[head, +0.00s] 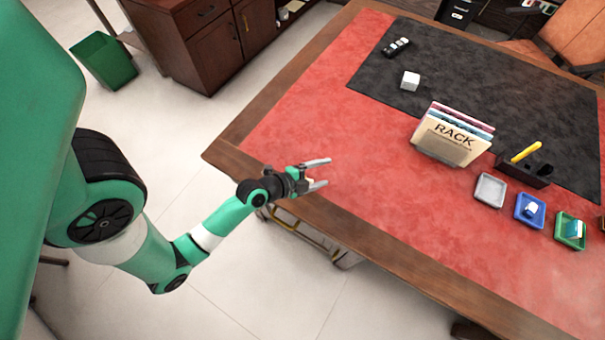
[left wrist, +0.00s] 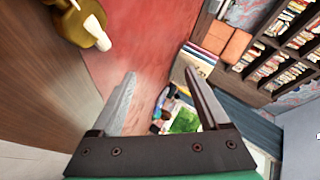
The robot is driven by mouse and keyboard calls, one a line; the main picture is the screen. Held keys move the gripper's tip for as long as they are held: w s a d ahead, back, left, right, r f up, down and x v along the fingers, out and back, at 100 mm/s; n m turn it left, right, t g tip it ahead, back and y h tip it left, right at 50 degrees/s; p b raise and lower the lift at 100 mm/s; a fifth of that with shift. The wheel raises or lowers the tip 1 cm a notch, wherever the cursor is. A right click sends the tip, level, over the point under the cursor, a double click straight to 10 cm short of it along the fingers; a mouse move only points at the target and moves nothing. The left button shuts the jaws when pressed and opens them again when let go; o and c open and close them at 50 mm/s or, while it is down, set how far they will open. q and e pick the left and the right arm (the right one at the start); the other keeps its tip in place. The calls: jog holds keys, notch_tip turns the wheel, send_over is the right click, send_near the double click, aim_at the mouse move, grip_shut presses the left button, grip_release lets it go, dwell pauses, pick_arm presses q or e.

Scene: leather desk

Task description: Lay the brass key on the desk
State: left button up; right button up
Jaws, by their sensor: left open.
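My left gripper (head: 322,172) is open over the left edge of the red leather desk (head: 340,130). Its two spread fingers also show in the left wrist view (left wrist: 160,75), with nothing held between them. At the upper left of that view, a rounded brass-coloured piece (left wrist: 76,30) with a pale stub shows against brown wood, apart from the fingers. I cannot tell whether it is the brass key. I make out no key on the desk in the head view; the gripper hides a small patch there. My right gripper is in neither view.
A folder rack (head: 452,135) stands on the desk's right half. Beside it are a grey tray (head: 478,200), a blue tray (head: 519,219), a green tray (head: 560,235) and a black holder (head: 512,170). A white cube (head: 410,81) sits on the black mat (head: 460,75). The red left part is clear.

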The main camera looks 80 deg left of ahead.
pick_arm(q)
jog(key=b+v, duration=0.1)
jog(key=v, duration=1.1)
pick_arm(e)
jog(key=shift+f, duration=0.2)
pick_arm(q)
jog(key=shift+d, duration=0.1)
